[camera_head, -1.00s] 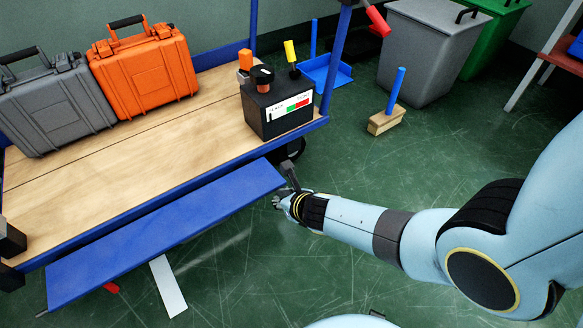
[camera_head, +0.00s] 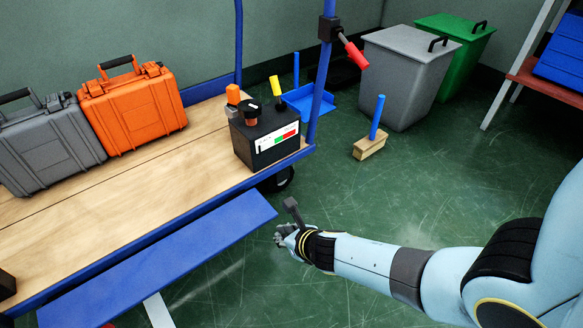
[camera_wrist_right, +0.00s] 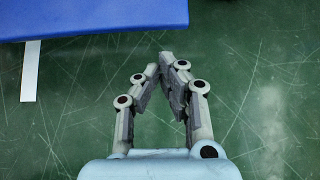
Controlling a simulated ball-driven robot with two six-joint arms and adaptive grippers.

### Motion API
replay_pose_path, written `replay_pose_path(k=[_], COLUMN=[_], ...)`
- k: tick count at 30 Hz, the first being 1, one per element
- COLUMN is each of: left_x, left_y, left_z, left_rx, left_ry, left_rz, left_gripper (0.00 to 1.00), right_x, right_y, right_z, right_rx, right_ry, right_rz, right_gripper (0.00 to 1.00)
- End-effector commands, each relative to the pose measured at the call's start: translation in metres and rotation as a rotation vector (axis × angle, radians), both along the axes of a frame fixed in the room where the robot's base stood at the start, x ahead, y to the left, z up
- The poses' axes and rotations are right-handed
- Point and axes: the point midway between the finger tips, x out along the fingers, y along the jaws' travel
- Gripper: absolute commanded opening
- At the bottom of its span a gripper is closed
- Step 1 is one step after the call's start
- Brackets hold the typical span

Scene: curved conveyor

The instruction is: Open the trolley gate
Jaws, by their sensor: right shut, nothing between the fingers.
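The trolley gate, a long flat blue panel (camera_head: 165,265), hangs outward and down along the front side of the wooden-decked trolley (camera_head: 120,215). In the right wrist view the blue panel (camera_wrist_right: 90,18) fills the top left. My right gripper (camera_head: 286,224) is just right of the panel's right end, apart from it, above the green floor. In the right wrist view its fingers (camera_wrist_right: 162,66) are shut with nothing between them, below and beside the panel's edge. My left gripper is not in view.
An orange case (camera_head: 140,100), a grey case (camera_head: 45,145) and a black battery box (camera_head: 262,135) stand on the trolley. A brush (camera_head: 370,143), grey bin (camera_head: 405,80) and green bin (camera_head: 465,55) are behind. The floor (camera_head: 400,205) right of the trolley is mostly clear.

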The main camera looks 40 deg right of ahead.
Motion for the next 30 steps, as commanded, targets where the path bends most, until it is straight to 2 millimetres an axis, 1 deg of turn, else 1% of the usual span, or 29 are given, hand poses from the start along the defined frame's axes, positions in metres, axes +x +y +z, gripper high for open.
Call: replay_pose_path(k=[1, 7, 10, 15, 23, 26, 29, 30], left_x=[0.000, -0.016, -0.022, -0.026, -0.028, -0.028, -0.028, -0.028], left_y=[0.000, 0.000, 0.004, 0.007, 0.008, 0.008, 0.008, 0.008], left_z=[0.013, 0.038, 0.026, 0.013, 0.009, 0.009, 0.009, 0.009], left_rx=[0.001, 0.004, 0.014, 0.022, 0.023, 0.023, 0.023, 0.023], left_ry=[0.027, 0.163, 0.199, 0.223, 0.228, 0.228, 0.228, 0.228], left_rz=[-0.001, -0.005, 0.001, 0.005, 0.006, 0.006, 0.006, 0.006], left_gripper=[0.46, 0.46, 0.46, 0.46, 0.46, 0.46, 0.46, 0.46], right_x=[-0.002, -0.014, -0.022, -0.029, -0.032, -0.045, -0.075, -0.093], right_y=[0.000, 0.000, 0.000, 0.000, 0.000, 0.000, -0.002, -0.003], right_z=[0.009, 0.020, 0.031, 0.036, 0.034, 0.029, 0.017, 0.015], right_rx=[0.000, 0.000, -0.001, 0.000, 0.000, -0.001, -0.003, -0.004], right_ry=[-0.003, -0.002, -0.003, -0.001, 0.003, 0.020, 0.059, 0.073], right_rz=[0.000, 0.000, 0.001, 0.000, 0.000, 0.000, 0.001, 0.001], right_gripper=[0.00, 0.00, 0.00, 0.00, 0.00, 0.00, 0.00, 0.00])
